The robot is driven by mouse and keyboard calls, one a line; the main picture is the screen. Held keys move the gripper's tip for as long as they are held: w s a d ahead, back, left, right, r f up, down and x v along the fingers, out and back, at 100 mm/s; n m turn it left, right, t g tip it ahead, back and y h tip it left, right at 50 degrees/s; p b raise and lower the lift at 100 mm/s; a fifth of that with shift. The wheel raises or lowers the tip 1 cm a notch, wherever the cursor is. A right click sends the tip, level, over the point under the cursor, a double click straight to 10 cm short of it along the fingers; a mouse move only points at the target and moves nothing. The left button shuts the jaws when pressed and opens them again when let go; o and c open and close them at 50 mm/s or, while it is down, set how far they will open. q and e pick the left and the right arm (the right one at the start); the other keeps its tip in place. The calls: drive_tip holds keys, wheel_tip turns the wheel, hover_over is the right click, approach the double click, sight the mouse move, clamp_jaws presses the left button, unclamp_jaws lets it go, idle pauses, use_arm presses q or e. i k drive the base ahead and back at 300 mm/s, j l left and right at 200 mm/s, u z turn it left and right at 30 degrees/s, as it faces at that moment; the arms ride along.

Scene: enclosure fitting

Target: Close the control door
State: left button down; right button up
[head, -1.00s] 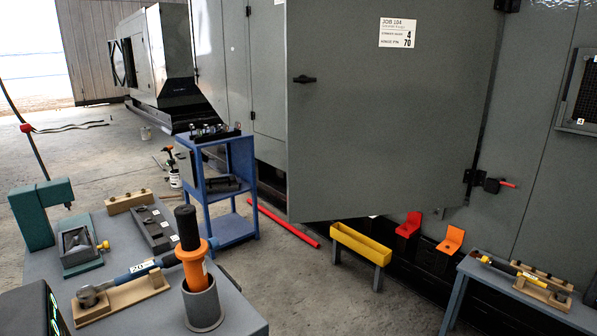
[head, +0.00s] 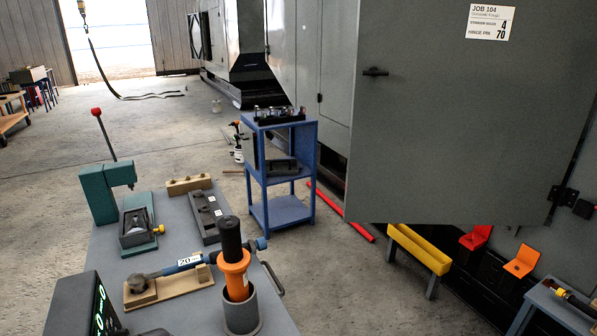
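The control door (head: 455,130) is a large grey panel on the right of the head view. It stands swung out from the grey enclosure, with a black handle (head: 375,72) near its left edge and a job sheet (head: 488,22) at its top. A black hinge (head: 563,195) shows at its lower right. The door hides part of the enclosure behind it. Neither of my grippers shows in the head view.
A blue cart (head: 283,205) stands left of the door. A grey workbench (head: 185,240) with tools is at the front left. Open concrete floor lies left and behind.

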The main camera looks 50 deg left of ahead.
sight(480, 113)
drive_tip(key=i+l+u, duration=0.1)
drive_tip(key=i+u, duration=0.2)
drive_tip(key=i, duration=0.25)
drive_tip(key=i+l+u, duration=0.3)
drive_tip(key=i, duration=0.2)
drive_tip(key=i+l+u, duration=0.3)
drive_tip(key=i, duration=0.25)
